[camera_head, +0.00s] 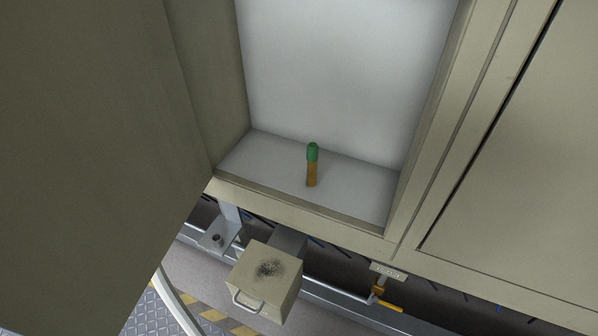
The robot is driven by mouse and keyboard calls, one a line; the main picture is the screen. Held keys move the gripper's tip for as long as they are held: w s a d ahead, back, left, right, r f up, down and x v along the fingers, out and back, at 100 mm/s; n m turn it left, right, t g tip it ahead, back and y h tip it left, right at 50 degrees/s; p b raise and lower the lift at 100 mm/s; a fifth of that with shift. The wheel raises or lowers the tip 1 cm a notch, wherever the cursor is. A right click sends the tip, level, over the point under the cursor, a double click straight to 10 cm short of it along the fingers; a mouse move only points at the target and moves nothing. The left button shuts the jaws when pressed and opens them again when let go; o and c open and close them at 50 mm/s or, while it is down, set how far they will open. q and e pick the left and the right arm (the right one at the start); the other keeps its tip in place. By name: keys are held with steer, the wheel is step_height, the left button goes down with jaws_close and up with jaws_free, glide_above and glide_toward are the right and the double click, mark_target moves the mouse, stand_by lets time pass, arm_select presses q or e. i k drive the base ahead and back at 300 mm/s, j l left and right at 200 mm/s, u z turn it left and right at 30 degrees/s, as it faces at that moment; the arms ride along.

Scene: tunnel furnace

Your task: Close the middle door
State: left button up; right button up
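A large beige door panel (85,150) fills the left of the head view. It stands swung open toward me, at the left side of an open cabinet compartment. I take it to be the middle door; no label on it shows. The open compartment (345,70) has a pale grey back wall and floor. A small upright object (312,165) with a green top and an orange-brown lower part stands on the compartment floor. Neither of my grippers is in view.
A closed beige panel (520,150) is right of the opening. Below the sill are a small beige box (265,280) with a handle and dark smudge, and a yellow-handled valve (388,303). Metal rails (340,299) run below. Yellow-black striping (215,316) marks the floor.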

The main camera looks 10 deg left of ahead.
mark_target(103, 159)
steer(key=j+z, duration=0.1)
steer(key=j, duration=0.4)
steer(key=j+z, duration=0.15)
steer(key=j, duration=0.3)
steer(key=k+j+z, duration=0.1)
steer(key=j, duration=0.35)
steer(key=k+j+z, duration=0.15)
steer(key=j, duration=0.35)
steer(key=k+j+z, duration=0.1)
steer(key=j, duration=0.35)
